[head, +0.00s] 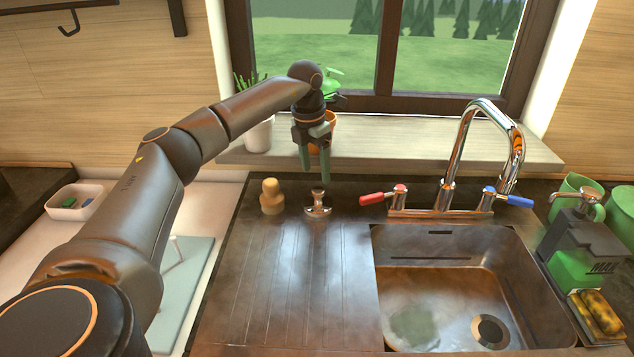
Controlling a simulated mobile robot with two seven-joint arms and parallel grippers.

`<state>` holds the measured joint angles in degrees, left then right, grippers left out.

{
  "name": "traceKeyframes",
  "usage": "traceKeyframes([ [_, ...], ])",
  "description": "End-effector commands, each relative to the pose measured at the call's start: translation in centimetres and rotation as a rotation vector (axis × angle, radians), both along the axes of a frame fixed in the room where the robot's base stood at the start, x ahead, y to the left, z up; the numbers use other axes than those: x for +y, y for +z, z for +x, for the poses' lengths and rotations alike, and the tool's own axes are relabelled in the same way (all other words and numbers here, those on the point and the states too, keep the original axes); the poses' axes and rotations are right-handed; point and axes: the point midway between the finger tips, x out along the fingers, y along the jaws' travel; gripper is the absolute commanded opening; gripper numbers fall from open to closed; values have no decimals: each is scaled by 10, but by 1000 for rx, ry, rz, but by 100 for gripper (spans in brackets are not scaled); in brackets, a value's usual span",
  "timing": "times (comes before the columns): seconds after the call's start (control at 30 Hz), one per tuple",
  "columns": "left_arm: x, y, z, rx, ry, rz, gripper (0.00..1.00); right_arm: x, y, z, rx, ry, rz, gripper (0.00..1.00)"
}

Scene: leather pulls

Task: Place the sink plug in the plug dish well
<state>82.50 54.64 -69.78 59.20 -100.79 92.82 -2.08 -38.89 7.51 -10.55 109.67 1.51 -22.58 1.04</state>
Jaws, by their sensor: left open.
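My left gripper (316,175) points down over the back of the draining board, its two fingers apart with nothing visible between them. Just below the fingertips stands a small shiny metal piece (318,203) with a knobbed top and wider foot, which looks like the sink plug. The fingers appear apart from it. Left of it stands a tan, cork-like knobbed piece (272,196); I cannot tell if it is a stopper. I cannot make out a plug dish well for certain. My right gripper is not in view.
The sink basin (455,262) has an open drain (490,331). Red-handled (384,195) and blue-handled (507,198) taps flank the tall spout (478,130). A soap dispenser (578,250) and sponge (598,312) stand right. A white tray (70,212) lies far left. The ribbed draining board (290,290) is clear in front.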

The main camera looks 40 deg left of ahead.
Motion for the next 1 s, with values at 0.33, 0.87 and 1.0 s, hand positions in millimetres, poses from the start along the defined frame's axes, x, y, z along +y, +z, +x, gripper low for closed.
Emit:
traceKeyframes([
  [0.33,1,58,-7,-1,1,0,70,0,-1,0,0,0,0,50],
  [0.87,1,64,-8,1,1,0,70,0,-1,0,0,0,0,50],
  [1.0,1,64,-8,1,1,0,70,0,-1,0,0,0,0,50],
])
